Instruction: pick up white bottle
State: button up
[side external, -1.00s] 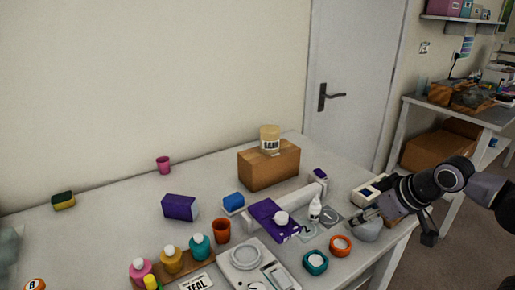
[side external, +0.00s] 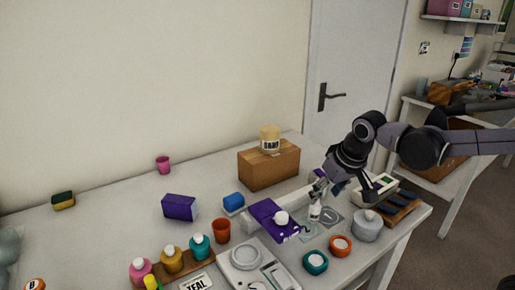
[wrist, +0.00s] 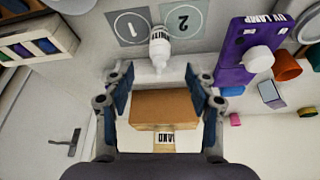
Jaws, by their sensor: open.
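The white bottle (side external: 315,213) is small and stands upright on the table near a numbered square mat. In the wrist view the white bottle (wrist: 159,47) appears upside down, its nozzle pointing toward my gripper. My gripper (side external: 318,187) is just above the bottle in the side view, close to its tip. In the wrist view my gripper (wrist: 160,78) has its fingers spread wide with nothing held between them. The bottle lies just beyond the fingertips, roughly centred between them. Its top is partly hidden by my gripper in the side view.
A purple UV lamp box (side external: 268,214) stands close on the bottle's left.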

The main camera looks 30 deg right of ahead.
aim_at(317, 205)
jog(key=shift+x, duration=4.8)
jog(key=c, duration=1)
